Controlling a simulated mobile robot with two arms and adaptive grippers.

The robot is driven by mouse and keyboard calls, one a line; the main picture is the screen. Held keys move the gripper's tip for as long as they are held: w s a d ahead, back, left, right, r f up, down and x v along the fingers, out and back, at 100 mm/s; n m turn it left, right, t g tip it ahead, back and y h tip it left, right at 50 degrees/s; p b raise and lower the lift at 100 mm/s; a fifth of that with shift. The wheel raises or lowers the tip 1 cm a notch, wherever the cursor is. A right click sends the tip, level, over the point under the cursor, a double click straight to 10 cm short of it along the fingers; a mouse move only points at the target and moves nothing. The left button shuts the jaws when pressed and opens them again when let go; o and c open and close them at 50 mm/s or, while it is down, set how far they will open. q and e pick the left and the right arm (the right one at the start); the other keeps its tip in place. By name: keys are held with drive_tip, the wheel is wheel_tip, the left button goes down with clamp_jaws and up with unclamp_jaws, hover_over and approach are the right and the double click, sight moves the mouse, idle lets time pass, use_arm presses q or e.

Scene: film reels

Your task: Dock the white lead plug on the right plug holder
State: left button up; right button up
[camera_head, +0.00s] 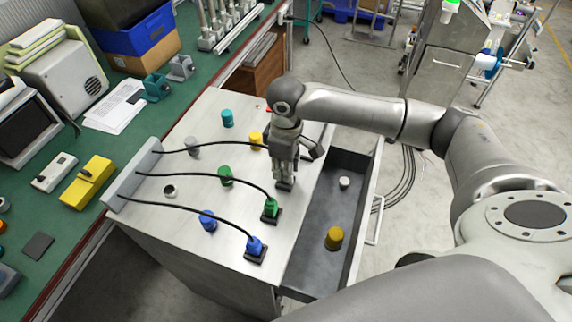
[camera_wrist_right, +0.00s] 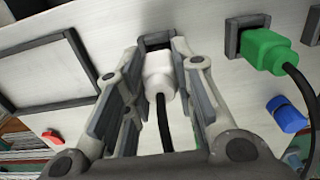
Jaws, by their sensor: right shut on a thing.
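The white lead plug (camera_wrist_right: 159,72) is between the fingers of my right gripper (camera_wrist_right: 160,62), which is shut on it. A black cable runs from its near end. Its far end is at a dark square plug holder (camera_wrist_right: 157,41); I cannot tell whether it is fully seated. In the head view my right gripper (camera_head: 284,181) points down at the holder near the cabinet top's right edge and hides the white plug. The green plug (camera_head: 271,207) and blue plug (camera_head: 255,245) sit in dark holders nearer the front. My left gripper is not in view.
Black cables run from a grey block (camera_head: 134,176) across the cabinet top (camera_head: 225,245). Loose green (camera_head: 225,175), blue (camera_head: 208,220), cyan (camera_head: 227,118) and yellow (camera_head: 256,141) pieces stand there. An open drawer (camera_head: 318,262) at right holds a yellow cylinder (camera_head: 334,238) and a small white piece (camera_head: 344,182).

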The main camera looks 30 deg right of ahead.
drive_tip(key=shift+f, duration=0.6)
idle(0.3)
drive_tip(key=o, duration=0.7)
drive_tip(key=shift+r, duration=0.1)
wheel_tip(320, 180, up, 8)
drive_tip(key=p, duration=0.9)
drive_tip(key=shift+r+p, duration=0.15)
drive_tip(key=shift+p, duration=0.25)
drive_tip(key=shift+r, duration=1.3)
drive_tip(key=shift+f, duration=0.1)
